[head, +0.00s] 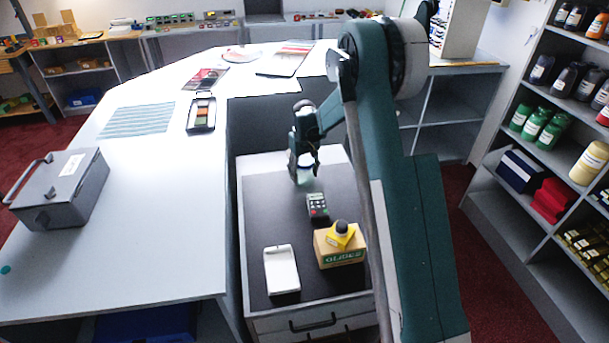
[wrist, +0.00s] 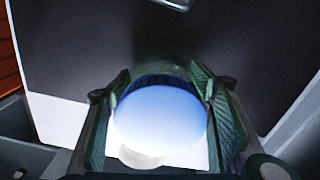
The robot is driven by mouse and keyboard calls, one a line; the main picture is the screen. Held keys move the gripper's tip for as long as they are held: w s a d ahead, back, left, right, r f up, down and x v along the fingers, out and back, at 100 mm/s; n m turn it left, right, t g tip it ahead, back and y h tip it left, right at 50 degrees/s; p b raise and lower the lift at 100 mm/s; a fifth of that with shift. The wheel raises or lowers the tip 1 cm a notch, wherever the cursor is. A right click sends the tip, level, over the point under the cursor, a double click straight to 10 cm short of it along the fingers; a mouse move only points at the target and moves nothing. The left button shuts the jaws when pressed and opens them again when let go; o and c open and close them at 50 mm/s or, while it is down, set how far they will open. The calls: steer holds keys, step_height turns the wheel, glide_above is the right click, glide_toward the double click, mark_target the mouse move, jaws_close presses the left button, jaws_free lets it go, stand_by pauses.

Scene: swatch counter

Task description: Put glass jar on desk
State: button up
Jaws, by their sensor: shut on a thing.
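The glass jar (head: 306,174) shows in the head view as a small pale, clear thing with a bluish-green tint at the far part of the dark-topped drawer cabinet. My gripper (head: 304,163) reaches down over it from above. In the wrist view the jar (wrist: 160,120) shows as a round pale blue-white top between the two green finger pads. My gripper (wrist: 165,115) is shut on the jar. I cannot tell whether the jar touches the cabinet top (head: 265,220). The desk (head: 150,190) is the large white surface left of the cabinet, higher than it.
On the cabinet lie a dark handheld device (head: 317,207), a cardboard box (head: 338,250) with a yellow item on top, and a white tray (head: 281,270). The desk holds a grey metal case (head: 62,188), a swatch tray (head: 202,115) and a striped sheet (head: 138,120). Its middle front is clear.

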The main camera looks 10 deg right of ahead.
mark_target(305, 160)
steer(key=shift+f, duration=0.2)
steer(key=o, duration=1.1)
steer(key=shift+r, duration=0.2)
step_height(305, 160, up, 12)
steer(key=shift+r+p, duration=0.1)
steer(key=shift+p, duration=0.65)
